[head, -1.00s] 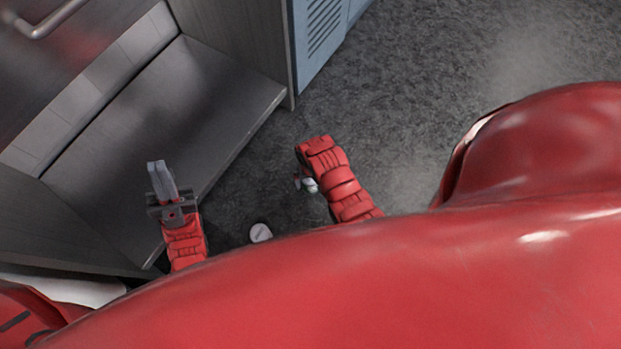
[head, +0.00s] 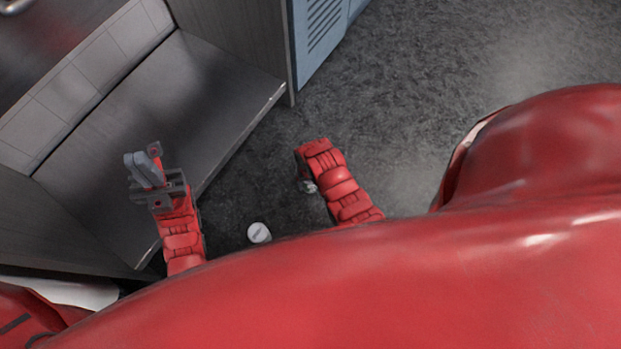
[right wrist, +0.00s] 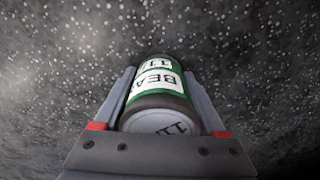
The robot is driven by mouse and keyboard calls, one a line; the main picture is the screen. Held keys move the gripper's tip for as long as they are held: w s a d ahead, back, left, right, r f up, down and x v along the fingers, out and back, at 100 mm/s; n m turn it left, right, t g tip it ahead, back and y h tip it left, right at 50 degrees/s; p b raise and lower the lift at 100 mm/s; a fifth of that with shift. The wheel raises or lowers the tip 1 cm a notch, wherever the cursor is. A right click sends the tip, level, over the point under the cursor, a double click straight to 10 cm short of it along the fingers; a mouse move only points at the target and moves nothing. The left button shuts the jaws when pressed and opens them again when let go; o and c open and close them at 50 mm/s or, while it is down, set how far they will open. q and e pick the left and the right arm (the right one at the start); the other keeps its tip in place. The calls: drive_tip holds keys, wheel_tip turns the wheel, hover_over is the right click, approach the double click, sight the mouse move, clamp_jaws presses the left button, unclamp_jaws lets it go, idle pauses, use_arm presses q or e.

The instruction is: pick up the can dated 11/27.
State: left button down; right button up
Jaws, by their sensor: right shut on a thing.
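My right gripper (right wrist: 159,74) is shut on a can (right wrist: 152,104) in the right wrist view. The can is green with a white label reading "BEA" and "11", cut off by its curve. Its pale end shows "11"; the rest of the date is hidden. In the head view my right forearm (head: 335,185) hides most of that gripper and the can. My left gripper (head: 145,168) is empty above the grey step-like surface, its fingers together. A round white top with dark marks (head: 259,232), perhaps another can, shows between my arms; its writing is too small to read.
A grey metal shelf or bench (head: 190,100) lies at the left, its edge near my left arm. A blue-grey vented cabinet (head: 322,35) stands at the top middle. Dark speckled floor (head: 430,80) is clear to the right.

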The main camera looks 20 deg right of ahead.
clamp_jaws()
